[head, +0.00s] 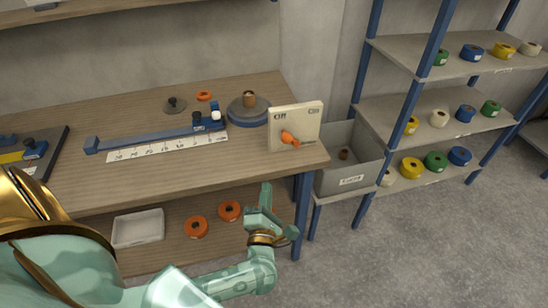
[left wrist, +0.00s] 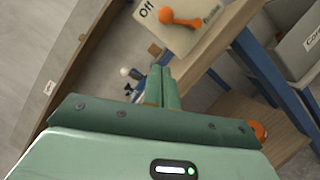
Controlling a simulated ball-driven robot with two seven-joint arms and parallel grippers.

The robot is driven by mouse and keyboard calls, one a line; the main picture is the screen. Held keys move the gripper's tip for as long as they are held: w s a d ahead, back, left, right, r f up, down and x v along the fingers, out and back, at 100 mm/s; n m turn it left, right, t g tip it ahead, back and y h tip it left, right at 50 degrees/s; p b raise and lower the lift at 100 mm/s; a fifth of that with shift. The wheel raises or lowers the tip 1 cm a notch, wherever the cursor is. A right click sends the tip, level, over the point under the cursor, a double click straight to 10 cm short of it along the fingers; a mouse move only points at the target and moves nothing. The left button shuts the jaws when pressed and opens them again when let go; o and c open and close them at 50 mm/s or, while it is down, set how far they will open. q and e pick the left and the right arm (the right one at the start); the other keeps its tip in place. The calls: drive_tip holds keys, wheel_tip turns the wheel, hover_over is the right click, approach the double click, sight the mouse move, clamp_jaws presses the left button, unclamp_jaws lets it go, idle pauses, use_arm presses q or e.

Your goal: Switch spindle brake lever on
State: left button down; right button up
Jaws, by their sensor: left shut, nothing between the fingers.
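The spindle brake panel (head: 281,118) is a cream plate at the bench's right end, with dark lettering at its upper left and upper right. Its orange lever (head: 289,138) has its thick knob toward the upper left. In the left wrist view the panel (left wrist: 150,30) reads "Off" beside the lever's knob (left wrist: 167,16), so the lever points to the Off side. My left gripper (head: 266,190) is in front of and below the panel, apart from the lever. Its fingers (left wrist: 161,78) are shut with nothing between them. My right gripper is not in view.
The wooden bench (head: 232,178) has its front edge behind my left gripper. A grey bin (head: 335,181) stands right of the panel. Orange rolls (head: 196,227) and a white tray (head: 138,229) lie on the lower shelf.

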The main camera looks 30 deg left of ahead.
use_arm(q)
approach(282, 140)
drive_tip(key=w+a+f, duration=0.2)
drive_tip(key=a, duration=0.3)
drive_tip(key=shift+w+d+r+b, duration=0.2)
drive_tip(key=shift+w+r, duration=0.25)
drive_tip(key=shift+w, duration=0.4)
drive_tip(key=shift+w+d+r+b, duration=0.1)
drive_tip(key=shift+w+d+r, duration=0.3)
drive_tip(key=shift+w, duration=0.45)
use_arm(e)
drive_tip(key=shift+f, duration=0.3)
use_arm(q)
drive_tip(key=shift+r, duration=0.1)
